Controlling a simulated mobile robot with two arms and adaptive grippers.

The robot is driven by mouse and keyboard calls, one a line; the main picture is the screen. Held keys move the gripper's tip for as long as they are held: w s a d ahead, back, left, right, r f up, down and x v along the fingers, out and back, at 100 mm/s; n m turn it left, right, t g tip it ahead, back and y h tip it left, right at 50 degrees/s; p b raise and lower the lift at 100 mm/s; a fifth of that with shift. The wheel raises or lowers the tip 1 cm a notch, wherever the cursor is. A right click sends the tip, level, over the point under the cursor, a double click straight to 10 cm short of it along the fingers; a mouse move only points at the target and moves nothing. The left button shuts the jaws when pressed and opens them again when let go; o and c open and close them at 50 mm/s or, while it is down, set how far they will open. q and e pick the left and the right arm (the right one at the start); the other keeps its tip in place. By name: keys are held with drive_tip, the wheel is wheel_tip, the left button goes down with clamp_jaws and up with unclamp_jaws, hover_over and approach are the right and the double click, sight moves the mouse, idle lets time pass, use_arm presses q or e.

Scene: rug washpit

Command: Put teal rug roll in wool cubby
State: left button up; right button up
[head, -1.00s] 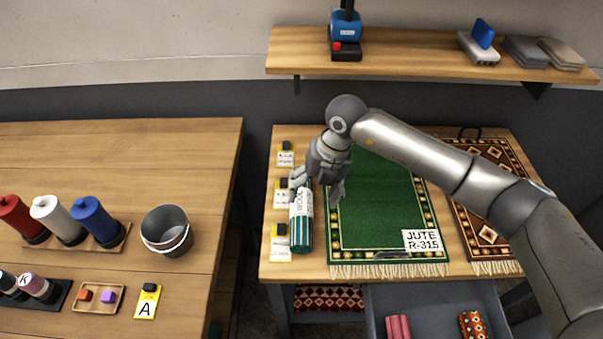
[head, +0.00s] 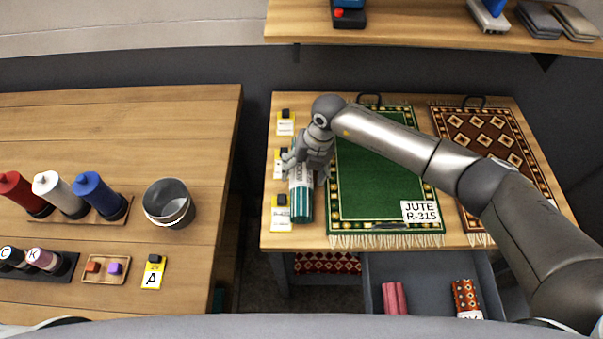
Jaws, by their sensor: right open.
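The teal rug roll (head: 301,202) lies on the right wooden table, just left of the green rug. It has a teal striped end toward me and a white label band. My right gripper (head: 306,176) is over the roll's far part, with its open fingers on either side of it. I cannot tell whether the fingers touch the roll. Below the table front, a cubby (head: 327,263) holds a red patterned roll; no wool label is readable there. My left gripper is not in view.
The green rug (head: 375,180) tagged JUTE R-315 and a brown patterned rug (head: 490,150) cover the table. Yellow tags (head: 281,215) line its left edge. An open drawer (head: 430,275) with rolls juts out below. A shelf (head: 400,30) hangs behind. The left table (head: 120,120) holds spools and a bucket.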

drive_tip(key=shift+x, duration=0.9)
drive_tip(key=shift+r, duration=0.1)
drive_tip(key=c, duration=1.4)
drive_tip(key=shift+o, duration=0.2)
drive_tip(key=shift+w, duration=0.1)
drive_tip(key=shift+b+v, duration=0.45)
drive_tip(key=shift+v, duration=0.3)
drive_tip(key=s+r, duration=0.1)
drive_tip(key=r, duration=0.1)
drive_tip(key=s+r+b, duration=0.1)
drive_tip(key=s+r, duration=0.2)
drive_tip(key=r, duration=0.1)
drive_tip(key=shift+s+a+r, duration=0.15)
drive_tip(key=shift+s+r, duration=0.1)
drive_tip(key=shift+r, duration=0.1)
drive_tip(key=s+r+b, duration=0.2)
drive_tip(key=s+r, duration=0.2)
drive_tip(key=s, duration=0.5)
drive_tip(key=shift+s+r+b, duration=0.3)
drive_tip(key=shift+r+b, duration=0.1)
